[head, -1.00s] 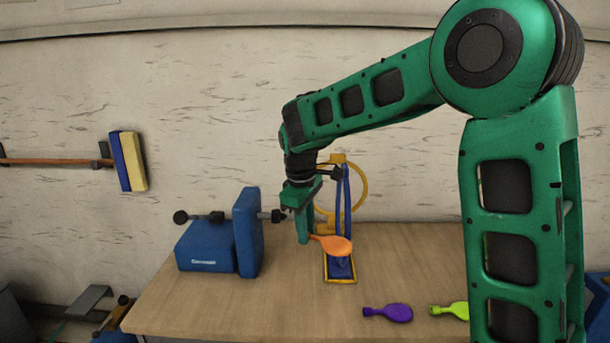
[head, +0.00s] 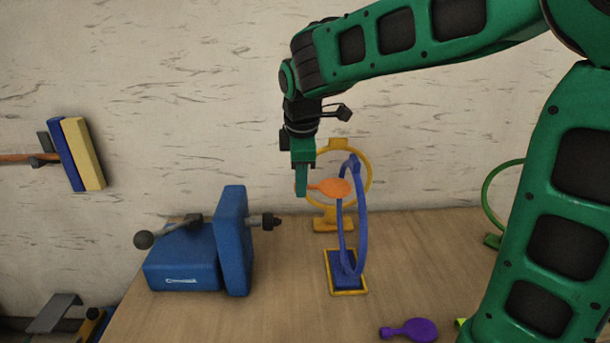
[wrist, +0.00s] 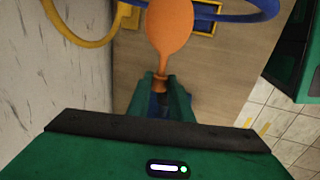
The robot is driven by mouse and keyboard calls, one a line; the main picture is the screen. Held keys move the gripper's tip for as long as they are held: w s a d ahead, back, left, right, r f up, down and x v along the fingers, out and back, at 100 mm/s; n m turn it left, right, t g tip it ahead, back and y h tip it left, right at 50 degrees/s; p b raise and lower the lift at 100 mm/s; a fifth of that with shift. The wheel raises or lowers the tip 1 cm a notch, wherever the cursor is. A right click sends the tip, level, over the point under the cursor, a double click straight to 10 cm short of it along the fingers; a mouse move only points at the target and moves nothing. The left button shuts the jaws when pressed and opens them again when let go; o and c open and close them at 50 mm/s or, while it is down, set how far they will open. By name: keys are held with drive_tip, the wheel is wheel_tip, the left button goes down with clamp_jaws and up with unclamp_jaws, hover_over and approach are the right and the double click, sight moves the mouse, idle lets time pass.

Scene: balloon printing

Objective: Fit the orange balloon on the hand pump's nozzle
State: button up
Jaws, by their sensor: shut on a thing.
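The orange balloon (head: 334,188) is held by its neck in my gripper (head: 302,190), with its round body pointing right, above the table. In the wrist view the balloon (wrist: 171,28) extends up and away from the two green fingers (wrist: 160,98), which are shut on its neck end. The blue hand pump (head: 190,262) stands on the table to the lower left of my gripper. Its dark nozzle (head: 266,222) points right, below and left of the balloon, and is apart from it. The pump is not clearly visible in the wrist view.
A blue ring stand (head: 361,225) and a yellow ring stand (head: 333,222) stand right of the pump, close to the balloon. A green ring (head: 487,192) is farther right. A purple balloon (head: 415,330) lies at the front. The table between pump and blue stand is clear.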

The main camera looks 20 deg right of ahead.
drive_tip(key=shift+f, duration=0.25)
drive_tip(key=shift+d+f, duration=0.2)
drive_tip(key=shift+f, duration=0.4)
wheel_tip(320, 180, down, 2)
drive_tip(key=shift+d+f, duration=0.1)
drive_tip(key=w+a+f, duration=0.1)
drive_tip(key=a+f, duration=0.2)
drive_tip(key=f, duration=0.3)
drive_tip(key=shift+a, duration=0.2)
drive_tip(key=shift+s, duration=0.1)
idle(0.4)
drive_tip(key=shift+a, duration=0.55)
idle(1.2)
drive_tip(key=o, duration=0.9)
drive_tip(key=shift+c, duration=0.2)
